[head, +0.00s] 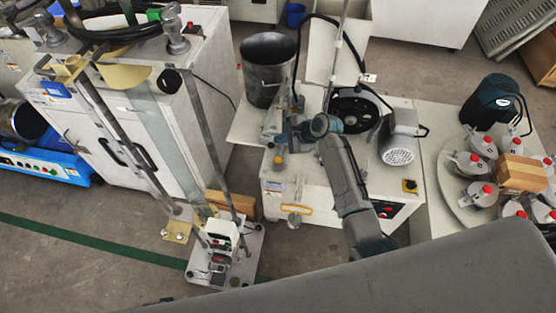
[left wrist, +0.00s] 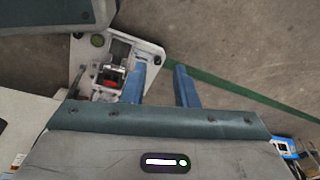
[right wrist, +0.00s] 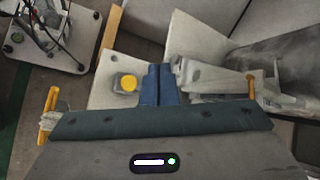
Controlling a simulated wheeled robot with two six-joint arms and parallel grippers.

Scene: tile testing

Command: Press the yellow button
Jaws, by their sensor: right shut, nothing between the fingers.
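The yellow button (right wrist: 128,83) sits on a small grey housing on a pale machine top in the right wrist view. In the head view the button (head: 279,160) is at the left part of the machine with the black wheel, just below my right gripper (head: 281,138). In the right wrist view my right gripper (right wrist: 161,70) is shut and empty, with its tips just right of the button, apart from it in the picture; I cannot tell the height gap. My left gripper (left wrist: 161,73) is open and empty in the left wrist view, and does not show in the head view.
A metal cylinder (head: 268,72) stands behind the button, and a motor (head: 397,143) to its right. A test stand's base (head: 206,280) is on the floor at left. Flasks with red caps crowd the right table.

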